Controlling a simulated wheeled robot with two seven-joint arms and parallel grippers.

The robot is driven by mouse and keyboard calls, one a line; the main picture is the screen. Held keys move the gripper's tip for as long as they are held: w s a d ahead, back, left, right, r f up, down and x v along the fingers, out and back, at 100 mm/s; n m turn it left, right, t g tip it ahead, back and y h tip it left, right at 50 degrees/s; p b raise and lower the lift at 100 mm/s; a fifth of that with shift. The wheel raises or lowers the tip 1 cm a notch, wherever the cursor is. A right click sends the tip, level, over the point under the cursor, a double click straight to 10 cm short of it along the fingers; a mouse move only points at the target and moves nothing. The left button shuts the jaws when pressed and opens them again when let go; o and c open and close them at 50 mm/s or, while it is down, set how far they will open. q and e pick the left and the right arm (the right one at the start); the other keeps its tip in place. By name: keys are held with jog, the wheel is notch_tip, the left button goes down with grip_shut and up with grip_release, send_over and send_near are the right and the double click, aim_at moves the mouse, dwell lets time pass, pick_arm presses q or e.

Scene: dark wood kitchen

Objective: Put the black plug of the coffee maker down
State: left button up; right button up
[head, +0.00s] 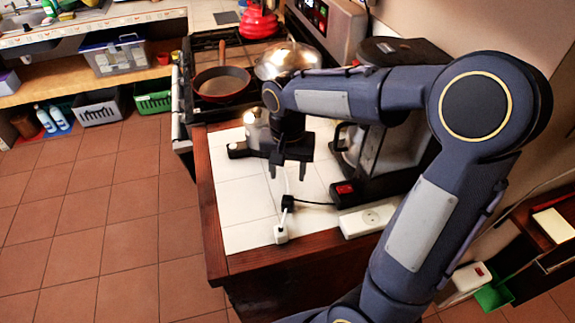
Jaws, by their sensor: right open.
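The black plug (288,203) is on the white tiled counter (244,203), near its front, with its black cord running right to the coffee maker (385,170). The coffee maker is black with a red switch at its base, and my right arm hides part of it. My right gripper (288,174) points down over the tiles, its two dark fingers apart and nothing visible between them. The plug shows just below the fingertips in the picture, apart from them. My left gripper is out of view.
A white socket block (368,219) lies at the counter's front right. A white plug (281,234) with a white cord is near the front edge. A stove with a red pan (221,84) stands behind left. The tiles left of the gripper are mostly clear.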

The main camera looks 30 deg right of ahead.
jog(key=s+a+r+n+t+y, duration=0.1)
jog(key=s+a+n+t+y, duration=0.1)
jog(key=s, duration=0.6)
jog(key=s+a+r+n+t+y, duration=0.1)
jog(key=s+a+r+n+t, duration=0.1)
jog(key=s, duration=0.7)
jog(key=shift+n+t+y, duration=0.4)
jog(key=shift+n+t, duration=0.4)
jog(key=shift+a, duration=0.1)
